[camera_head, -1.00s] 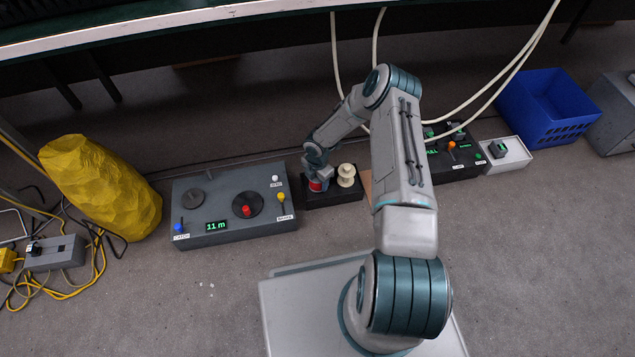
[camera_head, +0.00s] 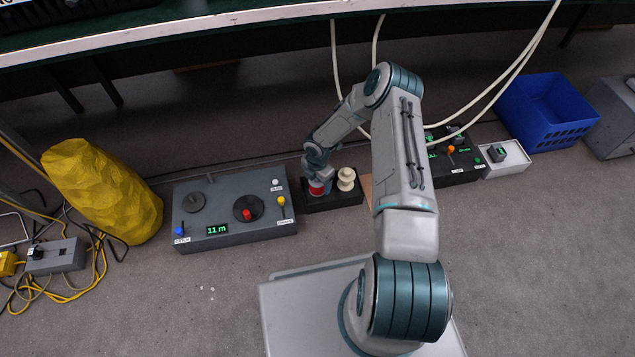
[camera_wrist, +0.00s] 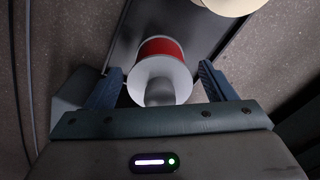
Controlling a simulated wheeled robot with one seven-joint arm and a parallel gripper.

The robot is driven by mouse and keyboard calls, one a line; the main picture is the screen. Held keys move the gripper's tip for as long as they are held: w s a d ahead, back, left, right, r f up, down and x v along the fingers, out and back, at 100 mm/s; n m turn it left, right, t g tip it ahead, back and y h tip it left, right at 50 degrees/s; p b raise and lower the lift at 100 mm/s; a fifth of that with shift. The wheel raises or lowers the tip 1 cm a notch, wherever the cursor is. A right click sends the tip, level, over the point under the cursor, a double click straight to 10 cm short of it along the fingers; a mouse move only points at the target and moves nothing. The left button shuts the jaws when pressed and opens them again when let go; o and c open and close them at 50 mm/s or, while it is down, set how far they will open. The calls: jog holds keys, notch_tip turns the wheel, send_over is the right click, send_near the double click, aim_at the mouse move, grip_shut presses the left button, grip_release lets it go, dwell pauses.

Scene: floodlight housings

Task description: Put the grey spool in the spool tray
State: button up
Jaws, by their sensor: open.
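A spool with pale grey flanges and a red winding (camera_wrist: 159,47) stands in the dark tray (camera_wrist: 200,78), in the middle of the wrist view. In the head view its red part (camera_head: 317,189) shows just below my gripper (camera_head: 317,178). In the wrist view my gripper (camera_wrist: 161,72) is open, with one blue finger on each side of this spool and gaps visible. A cream spool (camera_head: 346,179) stands to its right in the same dark tray (camera_head: 345,201); its edge shows at the top of the wrist view (camera_wrist: 232,4). I see no other grey spool.
A grey control box (camera_head: 238,217) with knobs and an "11 m" display stands close left of the tray. Pale cables hang behind my arm.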

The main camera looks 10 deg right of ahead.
notch_tip(320, 180, up, 10)
jog(key=p, duration=0.3)
jog(key=s+d+r+m+h, duration=0.15)
jog(key=r+m, duration=0.25)
jog(key=r, duration=0.5)
jog(key=s+d+r+m, duration=0.1)
jog(key=s+r+m, duration=0.2)
jog(key=r, duration=0.6)
jog(key=s+d+r+m+h, duration=0.15)
jog(key=r+m, duration=0.25)
jog(key=r, duration=0.5)
jog(key=s+a+r+m+y, duration=0.1)
jog(key=s+r+m, duration=0.6)
jog(key=s, duration=0.3)
jog(key=s+a+r+m+t+y, duration=0.1)
jog(key=s+a+r+m+y, duration=0.1)
jog(key=s+r+m, duration=0.4)
jog(key=s+r, duration=0.2)
jog(key=s, duration=0.3)
jog(key=shift+s+m, duration=0.2)
jog(key=shift+m, duration=0.2)
